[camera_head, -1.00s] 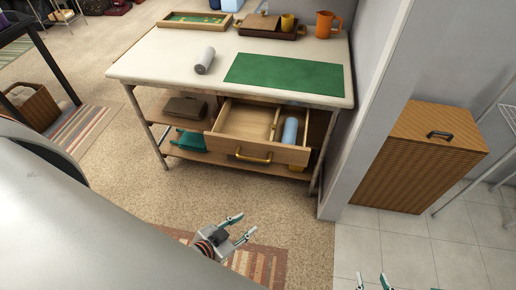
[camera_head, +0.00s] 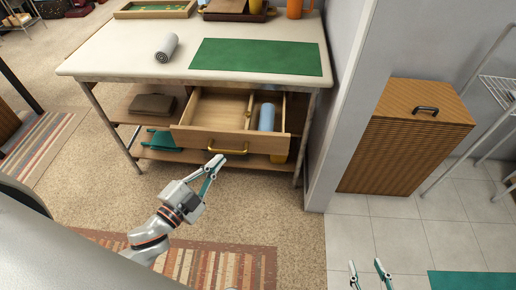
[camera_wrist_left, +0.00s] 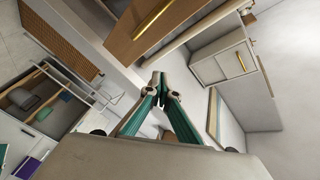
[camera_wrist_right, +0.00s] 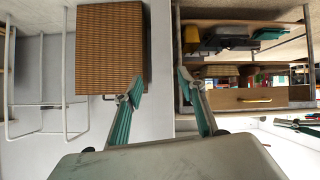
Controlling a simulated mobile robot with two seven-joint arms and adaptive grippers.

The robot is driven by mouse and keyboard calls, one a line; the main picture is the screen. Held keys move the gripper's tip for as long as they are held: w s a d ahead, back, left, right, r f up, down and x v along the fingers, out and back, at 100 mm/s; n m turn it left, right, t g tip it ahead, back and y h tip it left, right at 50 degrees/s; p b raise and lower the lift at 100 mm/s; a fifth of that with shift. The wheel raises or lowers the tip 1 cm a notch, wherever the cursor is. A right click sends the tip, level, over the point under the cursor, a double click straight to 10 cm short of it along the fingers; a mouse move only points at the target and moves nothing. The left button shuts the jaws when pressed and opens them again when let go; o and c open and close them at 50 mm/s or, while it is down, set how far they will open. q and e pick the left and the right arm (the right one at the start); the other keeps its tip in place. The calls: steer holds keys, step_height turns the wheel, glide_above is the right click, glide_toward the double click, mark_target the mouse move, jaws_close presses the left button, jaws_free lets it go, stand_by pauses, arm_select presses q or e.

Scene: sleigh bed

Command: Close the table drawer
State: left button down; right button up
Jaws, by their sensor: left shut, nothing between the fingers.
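The table drawer (camera_head: 190,138) is pulled out under the white-topped table (camera_head: 110,62), its inside showing from above. Its wooden front has a yellow handle (camera_head: 230,151). A drawer front with a yellow handle (camera_wrist_right: 240,104) also shows in the right wrist view. My left gripper (camera_head: 215,167) is shut and empty, in front of and below the drawer front near the handle in the head view; I cannot tell whether it touches. Its fingertips meet in the left wrist view (camera_wrist_left: 157,79). My right gripper (camera_head: 367,266) is open and empty at the bottom, away from the drawer.
A blue cylinder (camera_head: 266,118) lies in the drawer's right compartment. A wall edge (camera_head: 330,150) and a wicker cabinet (camera_head: 405,150) stand to the right. Open floor lies before the table.

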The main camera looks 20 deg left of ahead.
arm_select(q)
step_height(320, 180, down, 2)
steer(key=d+m+h+b, duration=0.1)
steer(key=m+h+b, duration=0.2)
steer(key=m, duration=0.3)
steer(key=m+g+h+b, duration=0.2)
steer(key=m+b, duration=0.1)
steer(key=m, duration=0.2)
glide_toward(266, 138)
steer(key=d, duration=0.3)
steer(key=w, duration=0.5)
steer(key=shift+f, duration=0.15)
steer(key=shift+w, duration=0.1)
arm_select(e)
steer(key=shift+g, duration=0.3)
steer(key=f, duration=0.2)
steer(key=s+f, duration=0.1)
steer(key=f, duration=0.2)
steer(key=shift+s+a, duration=0.1)
steer(key=shift+a, duration=0.1)
